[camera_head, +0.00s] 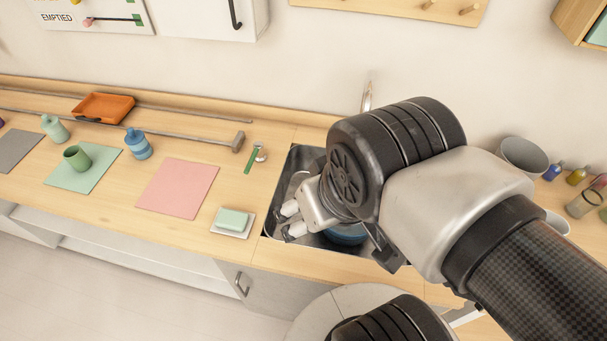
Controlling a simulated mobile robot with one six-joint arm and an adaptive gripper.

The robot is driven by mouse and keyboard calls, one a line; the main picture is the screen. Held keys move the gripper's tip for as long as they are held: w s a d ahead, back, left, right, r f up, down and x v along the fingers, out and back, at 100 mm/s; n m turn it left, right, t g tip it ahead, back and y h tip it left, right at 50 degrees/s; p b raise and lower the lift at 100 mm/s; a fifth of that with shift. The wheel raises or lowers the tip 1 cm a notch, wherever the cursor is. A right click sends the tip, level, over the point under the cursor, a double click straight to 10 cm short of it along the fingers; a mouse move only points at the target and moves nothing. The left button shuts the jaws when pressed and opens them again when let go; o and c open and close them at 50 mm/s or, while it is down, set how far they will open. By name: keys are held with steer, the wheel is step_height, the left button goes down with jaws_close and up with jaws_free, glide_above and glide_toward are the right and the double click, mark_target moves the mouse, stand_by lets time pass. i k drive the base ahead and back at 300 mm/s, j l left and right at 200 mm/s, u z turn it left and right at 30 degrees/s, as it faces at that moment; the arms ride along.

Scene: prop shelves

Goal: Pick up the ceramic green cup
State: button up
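The green cup (77,157) stands upright on a light green mat (95,176) at the left of the counter. Its open top shows and nothing touches it. My gripper (315,208) is over the sink, far to the right of the cup. My wrist covers much of it. Its fingertips do not show clearly, so I cannot tell whether it is open or shut.
A hammer (236,143) and an orange tray (103,107) lie behind. A pink mat (178,188) is empty. The sink (276,214) lies beneath my arm.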

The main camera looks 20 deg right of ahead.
mark_target(74, 154)
steer(key=i+j+u, duration=0.15)
steer(key=i+j, duration=0.2)
steer(key=j, duration=0.35)
steer(key=i+j+u, duration=0.1)
steer(key=i+j, duration=0.25)
steer(key=j, duration=0.25)
steer(key=i+j+u, duration=0.15)
steer(key=i+j, duration=0.25)
steer(key=j, duration=0.25)
steer(key=i+j+u, duration=0.1)
steer(key=i+j, duration=0.3)
steer(key=j, duration=0.15)
